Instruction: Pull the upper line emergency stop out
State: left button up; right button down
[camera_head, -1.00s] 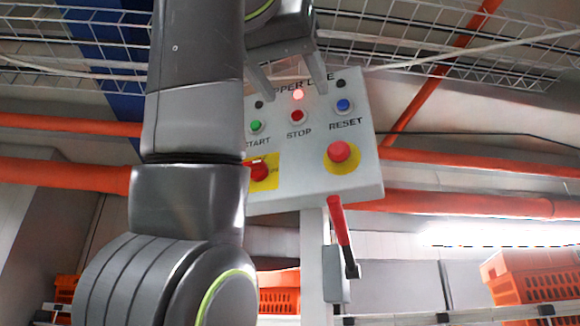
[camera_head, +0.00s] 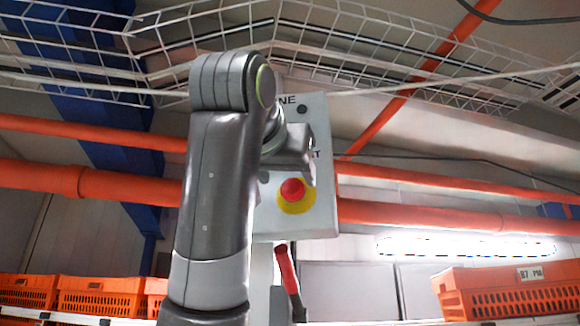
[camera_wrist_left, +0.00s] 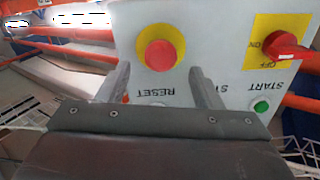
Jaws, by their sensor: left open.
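The emergency stop (camera_head: 292,190) is a red mushroom button on a yellow disc, low on the grey control panel (camera_head: 318,120). In the left wrist view, which shows the panel upside down, the emergency stop (camera_wrist_left: 158,54) appears between and just beyond the fingertips of the left gripper (camera_wrist_left: 158,70). I cannot tell whether they touch it. My right gripper is not in view.
A red ON/OFF switch on a yellow plate (camera_wrist_left: 260,50) and a green START button (camera_wrist_left: 261,106) sit beside it. A red-handled lever (camera_head: 286,268) hangs below the panel. Orange pipes (camera_head: 440,215) run behind; orange totes (camera_head: 505,292) stand at lower right and lower left.

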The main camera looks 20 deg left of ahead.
aim_at(292, 186)
pick_arm(q)
jog(key=shift+w+a+p, duration=0.15)
jog(key=shift+w+p, duration=0.35)
jog(key=shift+w, duration=1.3)
